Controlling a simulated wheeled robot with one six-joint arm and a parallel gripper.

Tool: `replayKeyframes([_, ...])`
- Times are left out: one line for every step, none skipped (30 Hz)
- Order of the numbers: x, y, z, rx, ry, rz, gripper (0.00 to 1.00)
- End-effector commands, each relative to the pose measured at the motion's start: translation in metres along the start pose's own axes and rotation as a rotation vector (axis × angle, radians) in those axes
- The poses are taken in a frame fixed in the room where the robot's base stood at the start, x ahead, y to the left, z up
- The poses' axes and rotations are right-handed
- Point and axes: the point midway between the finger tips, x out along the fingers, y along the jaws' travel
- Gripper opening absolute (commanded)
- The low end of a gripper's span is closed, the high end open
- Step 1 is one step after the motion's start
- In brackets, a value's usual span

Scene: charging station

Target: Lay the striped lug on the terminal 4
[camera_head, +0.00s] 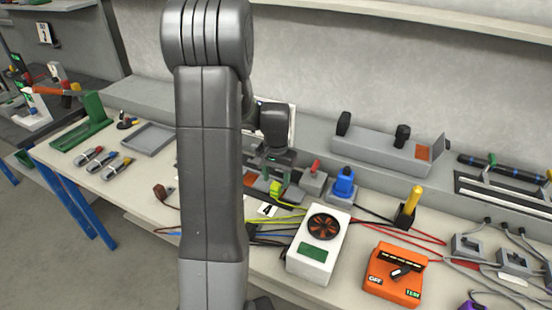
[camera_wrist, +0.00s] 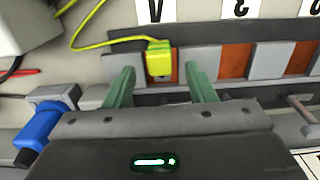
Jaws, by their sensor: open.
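The striped lug (camera_wrist: 159,58), yellow and green with a yellow-green cable, lies over the copper pad of terminal 4 (camera_wrist: 161,80), between two grey dividers. The upside-down label 4 (camera_wrist: 155,10) is beside that pad. My gripper (camera_wrist: 160,72) is open, with one green finger on each side of the lug and a gap on both sides. In the head view the lug (camera_head: 276,188) shows just below my gripper (camera_head: 272,166), behind the label 4 (camera_head: 267,210). My arm hides part of the terminal row there.
More copper terminals (camera_wrist: 236,60) with grey dividers continue to the right in the wrist view. A blue-capped device (camera_wrist: 40,125) stands close by on the left. In the head view a white box with a fan (camera_head: 318,245) and an orange tester (camera_head: 393,276) stand in front.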

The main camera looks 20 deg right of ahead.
Motion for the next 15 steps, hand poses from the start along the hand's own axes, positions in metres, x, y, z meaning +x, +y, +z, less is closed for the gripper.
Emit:
replayKeyframes([-0.014, -0.001, -0.001, 0.0, 0.007, -0.003, 0.5])
replayKeyframes([-0.021, 0.0, -0.001, 0.0, 0.006, -0.002, 0.5])
replayKeyframes([-0.031, 0.0, -0.001, 0.0, 0.006, -0.002, 0.5])
replayKeyframes([-0.038, -0.001, -0.001, 0.0, 0.006, -0.003, 0.5])
replayKeyframes([-0.045, 0.0, -0.001, 0.0, 0.006, -0.002, 0.5])
replayKeyframes([-0.054, 0.0, -0.001, 0.0, 0.005, -0.002, 0.5])
replayKeyframes([-0.06, 0.0, -0.001, 0.0, 0.005, -0.002, 0.5])
replayKeyframes([-0.066, 0.0, -0.001, 0.0, 0.005, -0.002, 0.5])
replayKeyframes([-0.073, 0.0, -0.001, 0.0, 0.005, -0.002, 0.5])
replayKeyframes([-0.078, 0.0, 0.0, 0.0, 0.003, -0.001, 0.5])
replayKeyframes([-0.083, 0.0, 0.0, 0.0, 0.003, -0.001, 0.5])
replayKeyframes([-0.088, 0.0, -0.001, 0.0, 0.003, -0.001, 0.5])
replayKeyframes([-0.091, 0.0, -0.001, 0.0, 0.002, -0.001, 0.5])
replayKeyframes([-0.094, 0.0, -0.001, 0.0, 0.002, -0.001, 0.5])
replayKeyframes([-0.097, 0.0, 0.0, 0.0, 0.001, -0.001, 0.5])
